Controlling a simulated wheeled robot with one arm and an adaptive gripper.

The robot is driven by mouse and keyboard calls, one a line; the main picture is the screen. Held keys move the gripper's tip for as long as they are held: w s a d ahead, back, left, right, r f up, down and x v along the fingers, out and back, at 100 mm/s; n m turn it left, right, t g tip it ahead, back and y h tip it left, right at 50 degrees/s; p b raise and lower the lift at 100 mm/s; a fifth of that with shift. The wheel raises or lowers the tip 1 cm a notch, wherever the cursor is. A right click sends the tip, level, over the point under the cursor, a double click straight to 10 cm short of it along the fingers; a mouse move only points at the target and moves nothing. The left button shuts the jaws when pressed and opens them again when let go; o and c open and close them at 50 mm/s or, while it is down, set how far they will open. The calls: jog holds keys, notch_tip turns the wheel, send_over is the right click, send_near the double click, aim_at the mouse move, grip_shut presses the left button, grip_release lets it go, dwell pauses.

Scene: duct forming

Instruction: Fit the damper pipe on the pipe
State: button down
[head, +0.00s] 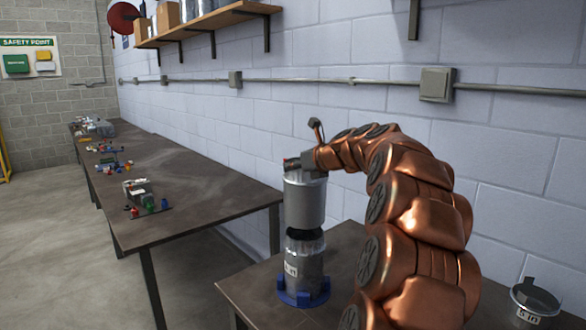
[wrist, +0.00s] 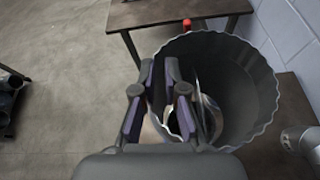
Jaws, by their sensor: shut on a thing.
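My gripper (head: 306,163) is shut on the upper rim of a grey metal damper pipe (head: 305,203). The damper pipe hangs roughly upright above the pipe (head: 304,265), which stands in a blue base (head: 303,297) on the near table and bears a size label. A dark band, apparently the pipe's open top, shows between the two; they look apart or nearly touching. In the wrist view my gripper (wrist: 158,75) has its fingers on either side of the wall at the left of the damper pipe (wrist: 250,90). Its wavy rim is open, and a bright curved surface shows inside.
A short labelled metal piece (head: 535,300) stands at the near table's right. A long dark table (head: 190,185) with several small parts runs along the wall at left. A shelf (head: 215,20) and a conduit with a grey box (head: 437,84) are on the wall.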

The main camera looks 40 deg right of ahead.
aim_at(293, 188)
jog(key=shift+f+b, duration=1.7)
jog(key=shift+b, duration=0.55)
jog(key=shift+f+p, duration=0.3)
jog(key=shift+f, duration=1.3)
jog(key=c, duration=1.2)
grip_release()
jog(key=shift+o, duration=0.2)
jog(key=v, duration=1.2)
jog(key=shift+f, duration=0.1)
